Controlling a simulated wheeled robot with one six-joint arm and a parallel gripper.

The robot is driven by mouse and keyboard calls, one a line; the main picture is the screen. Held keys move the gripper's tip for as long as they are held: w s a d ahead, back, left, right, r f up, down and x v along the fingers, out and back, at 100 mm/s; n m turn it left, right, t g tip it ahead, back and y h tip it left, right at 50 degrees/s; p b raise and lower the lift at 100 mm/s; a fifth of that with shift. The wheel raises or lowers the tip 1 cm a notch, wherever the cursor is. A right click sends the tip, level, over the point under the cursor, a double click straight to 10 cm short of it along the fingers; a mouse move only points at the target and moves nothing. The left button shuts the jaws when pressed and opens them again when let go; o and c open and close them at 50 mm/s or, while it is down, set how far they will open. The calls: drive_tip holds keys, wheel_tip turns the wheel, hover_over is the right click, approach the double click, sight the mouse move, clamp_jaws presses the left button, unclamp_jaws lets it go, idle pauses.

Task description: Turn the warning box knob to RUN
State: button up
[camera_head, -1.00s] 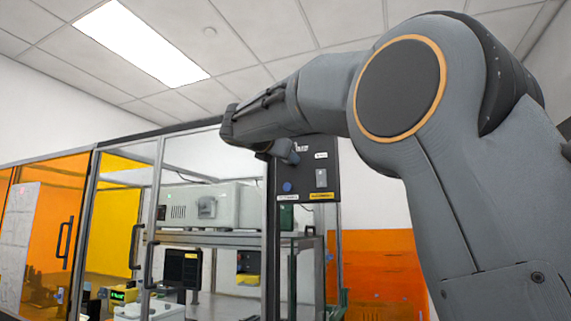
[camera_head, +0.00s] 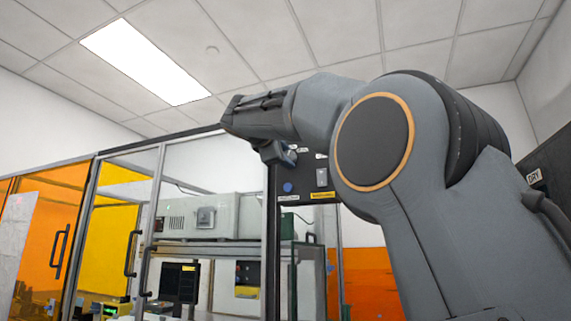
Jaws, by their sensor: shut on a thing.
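The warning box (camera_head: 322,163) is a dark panel at the top right corner of the glass enclosure, with small labels, a blue round button and a light switch plate on its face. My gripper (camera_head: 284,154) is at the box's upper left, below my wrist, small and partly covered by my arm. It is shut on the warning box knob, which is mostly hidden behind the jaws. The knob's pointing direction and the lettering around it cannot be read.
The glass enclosure (camera_head: 164,160) with black door handles fills the left, with a pale instrument (camera_head: 208,217) on a shelf inside. Orange and yellow panels stand at far left. My arm covers much of the right.

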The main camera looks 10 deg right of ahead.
drive_tip(key=shift+r+m+b, duration=0.1)
drive_tip(key=shift+m+b, duration=1.9)
drive_tip(key=shift+m, duration=2.2)
drive_tip(key=o, duration=1.1)
drive_tip(key=shift+c, duration=0.2)
drive_tip(key=b+v, duration=0.2)
drive_tip(key=v, duration=0.5)
drive_tip(key=shift+s+a, duration=0.2)
drive_tip(key=shift+s, duration=0.15)
